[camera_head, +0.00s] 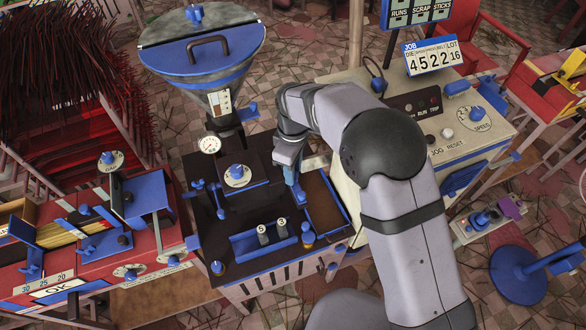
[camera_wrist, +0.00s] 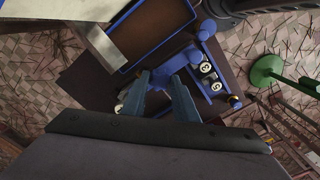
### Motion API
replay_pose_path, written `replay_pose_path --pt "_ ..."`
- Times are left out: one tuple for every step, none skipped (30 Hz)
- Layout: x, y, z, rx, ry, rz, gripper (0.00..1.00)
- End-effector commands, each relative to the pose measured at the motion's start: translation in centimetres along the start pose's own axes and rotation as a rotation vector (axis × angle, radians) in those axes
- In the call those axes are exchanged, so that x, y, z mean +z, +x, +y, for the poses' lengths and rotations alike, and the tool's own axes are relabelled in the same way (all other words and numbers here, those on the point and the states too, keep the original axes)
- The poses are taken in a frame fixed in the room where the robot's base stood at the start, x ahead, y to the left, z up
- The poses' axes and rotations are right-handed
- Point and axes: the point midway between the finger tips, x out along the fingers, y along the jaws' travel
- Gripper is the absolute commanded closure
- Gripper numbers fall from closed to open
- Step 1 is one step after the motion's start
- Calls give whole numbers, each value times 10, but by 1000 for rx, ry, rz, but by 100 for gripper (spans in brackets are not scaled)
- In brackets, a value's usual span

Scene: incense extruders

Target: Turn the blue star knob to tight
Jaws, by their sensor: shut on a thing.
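My gripper (camera_head: 298,198) points down at the dark bench top, beside the blue tray, in the head view. In the wrist view my gripper (camera_wrist: 161,78) has its two blue-grey fingers on either side of a blue part, the blue star knob (camera_wrist: 176,65). The fingers are shut on it. Its star outline is partly hidden by the fingers, and I cannot read any tight mark.
A blue tray (camera_head: 240,248) with numbered dark pieces lies in front of my gripper. A blue-rimmed brown tray (camera_head: 326,207) is close on the right. A dial with a blue knob (camera_head: 237,172), a gauge (camera_head: 209,145) and a hopper (camera_head: 222,78) stand to the left and behind.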

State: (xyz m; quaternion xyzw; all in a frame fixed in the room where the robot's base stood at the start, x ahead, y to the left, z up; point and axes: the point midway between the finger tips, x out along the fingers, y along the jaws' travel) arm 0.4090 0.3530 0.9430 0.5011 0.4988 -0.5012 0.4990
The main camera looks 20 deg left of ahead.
Motion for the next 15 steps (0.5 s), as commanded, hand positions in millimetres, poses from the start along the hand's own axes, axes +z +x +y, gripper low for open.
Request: replay_pose_path --pt "0 0 0 -1 3 0 96" --pt "0 0 0 -1 6 0 96" --pt "0 0 0 -1 11 0 96" --pt "0 -1 0 -1 16 0 96" --pt "0 -1 0 -1 23 0 96" --pt "0 -1 0 -1 34 0 96" --pt "0 -1 0 -1 43 0 96" --pt "0 -1 0 -1 54 0 96" --pt "0 -1 0 -1 72 0 96" --pt "-1 -1 0 -1 87 0 96" --pt "-1 -1 0 -1 104 1 96" --pt "-1 -1 0 -1 128 1 96" --pt "-1 -1 0 -1 147 1 96" --pt "-1 -1 0 -1 169 1 96" --pt "-1 -1 0 0 200 1 96"
